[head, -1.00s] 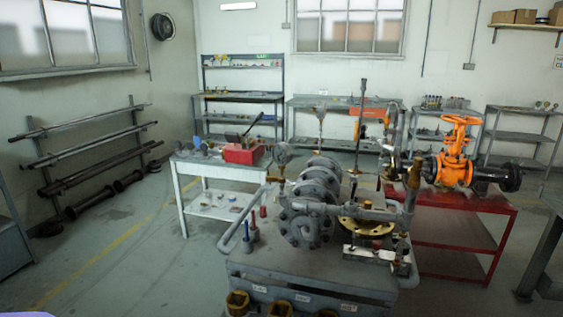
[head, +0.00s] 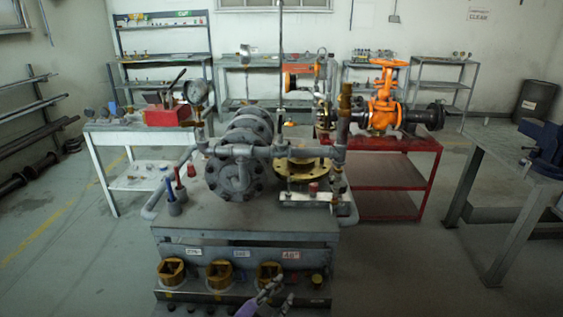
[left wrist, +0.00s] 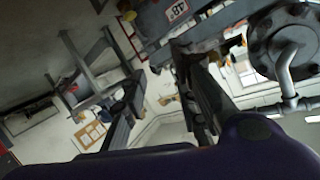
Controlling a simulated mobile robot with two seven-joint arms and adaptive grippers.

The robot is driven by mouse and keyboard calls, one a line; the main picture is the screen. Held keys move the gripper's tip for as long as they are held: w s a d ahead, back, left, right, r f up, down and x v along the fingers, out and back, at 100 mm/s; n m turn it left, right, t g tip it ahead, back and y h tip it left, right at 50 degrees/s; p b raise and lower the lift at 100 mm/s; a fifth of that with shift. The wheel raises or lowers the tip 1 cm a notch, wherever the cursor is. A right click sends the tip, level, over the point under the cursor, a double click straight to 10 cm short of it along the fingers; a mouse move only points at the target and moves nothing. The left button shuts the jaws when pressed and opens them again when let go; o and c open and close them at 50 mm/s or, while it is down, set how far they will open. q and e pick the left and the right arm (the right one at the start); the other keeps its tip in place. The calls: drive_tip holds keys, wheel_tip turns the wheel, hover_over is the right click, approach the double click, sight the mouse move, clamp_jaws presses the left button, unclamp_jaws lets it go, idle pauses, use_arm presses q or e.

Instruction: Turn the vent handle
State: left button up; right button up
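A grey valve assembly (head: 240,160) with flanges and pipes stands on a grey bench (head: 245,222) in the head view. A small red knob (head: 313,187) sits on a pale block at its right front. Red-topped (head: 191,171) and blue-topped (head: 174,208) upright parts stand at its left. I cannot tell which part is the vent handle. My left gripper (head: 274,297) is at the bottom of the head view, before the bench front. In the left wrist view its two dark fingers (left wrist: 158,75) are apart, with nothing seen between them. My right gripper is not in view.
Yellow-brown square fittings (head: 220,273) line the bench front under number labels. A red table (head: 385,180) with an orange valve (head: 384,95) stands behind right. A white table (head: 110,165) stands behind left. A grey frame (head: 520,200) is at right. Floor is open on both sides.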

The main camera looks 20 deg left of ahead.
use_arm(q)
drive_tip(key=w+r+t+b, duration=0.3)
drive_tip(key=w+r, duration=0.6)
drive_tip(key=w, duration=0.1)
drive_tip(key=n+t+y+b, duration=0.4)
drive_tip(key=n+t+y, duration=0.1)
drive_tip(key=n+y, duration=0.2)
approach(280, 126)
drive_tip(key=d+x, duration=0.1)
drive_tip(key=x, duration=0.7)
drive_tip(key=a+p+x, duration=0.1)
drive_tip(key=x, duration=0.1)
drive_tip(key=shift+w+a+r, duration=0.1)
drive_tip(key=shift+w+r, duration=0.05)
drive_tip(key=shift+w, duration=0.05)
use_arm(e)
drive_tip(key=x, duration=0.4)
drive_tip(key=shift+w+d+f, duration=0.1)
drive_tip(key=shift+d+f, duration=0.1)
use_arm(q)
clamp_jaws()
